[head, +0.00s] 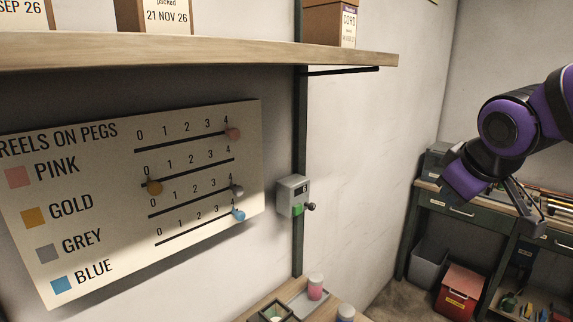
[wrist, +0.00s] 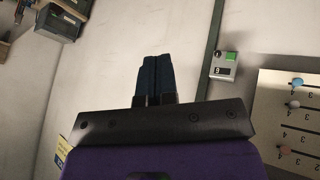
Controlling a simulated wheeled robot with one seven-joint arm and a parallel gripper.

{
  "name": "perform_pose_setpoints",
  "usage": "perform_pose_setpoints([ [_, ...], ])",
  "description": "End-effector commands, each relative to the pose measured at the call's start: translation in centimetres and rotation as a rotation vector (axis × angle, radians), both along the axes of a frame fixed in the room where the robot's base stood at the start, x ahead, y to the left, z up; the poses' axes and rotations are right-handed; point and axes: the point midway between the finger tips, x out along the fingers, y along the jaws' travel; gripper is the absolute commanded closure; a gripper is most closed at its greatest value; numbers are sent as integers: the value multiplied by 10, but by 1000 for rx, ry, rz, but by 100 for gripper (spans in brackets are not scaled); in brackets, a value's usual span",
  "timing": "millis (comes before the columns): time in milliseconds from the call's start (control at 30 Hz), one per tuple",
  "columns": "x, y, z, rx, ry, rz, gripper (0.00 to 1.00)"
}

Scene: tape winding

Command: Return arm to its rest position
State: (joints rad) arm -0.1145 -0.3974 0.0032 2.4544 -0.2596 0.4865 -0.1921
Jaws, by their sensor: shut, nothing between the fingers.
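My arm, purple and black, shows at the right of the head view, raised in front of the far workbench. My gripper (head: 532,210) points down and to the right there, with nothing held. In the wrist view my gripper (wrist: 156,60) has its two dark fingers together, against a bare pale wall. Nothing touches the fingers.
A wall board (head: 130,190) has sliders for pink, gold, grey and blue. A small grey box (head: 292,192) with a knob is on a green post. A wooden shelf (head: 200,52) juts out above. A workbench (head: 470,212) and red bin (head: 458,290) stand at right.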

Motion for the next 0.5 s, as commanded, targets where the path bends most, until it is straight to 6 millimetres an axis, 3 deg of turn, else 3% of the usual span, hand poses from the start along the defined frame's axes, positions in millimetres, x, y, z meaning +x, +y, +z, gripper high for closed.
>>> perform_pose_setpoints([
  [100, -41, -13, 12, 81, 28, -132, 100],
  [300, -102, -20, 20, 216, 90, -312, 100],
  [500, -138, -19, 21, 299, 132, -402, 100],
])
